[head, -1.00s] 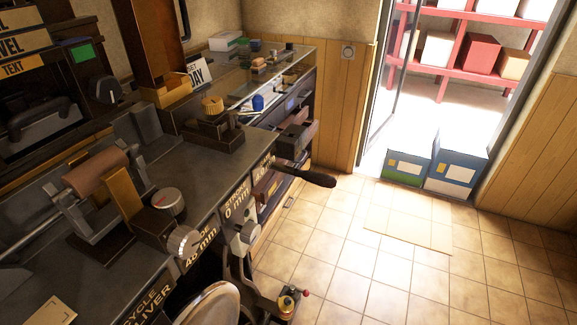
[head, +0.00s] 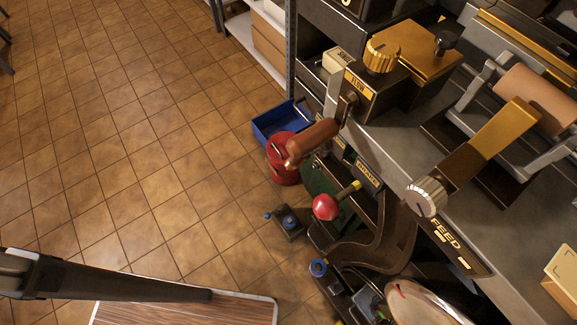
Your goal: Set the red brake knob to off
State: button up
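A round red knob (head: 326,207) sits at the end of a short yellow stem on the side of the dark machine, right of centre in the head view. A small black and yellow label (head: 368,174) is just above the stem; I cannot read it surely. No off marking is legible near the knob.
A brown-handled lever (head: 312,142) juts out above the knob. A red bucket (head: 284,172) and blue crate (head: 275,122) stand behind. Tiled floor (head: 140,150) on the left is open.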

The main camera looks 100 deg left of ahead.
aim_at(326, 207)
jog(key=u, duration=1.4)
jog(key=k+j, duration=0.05)
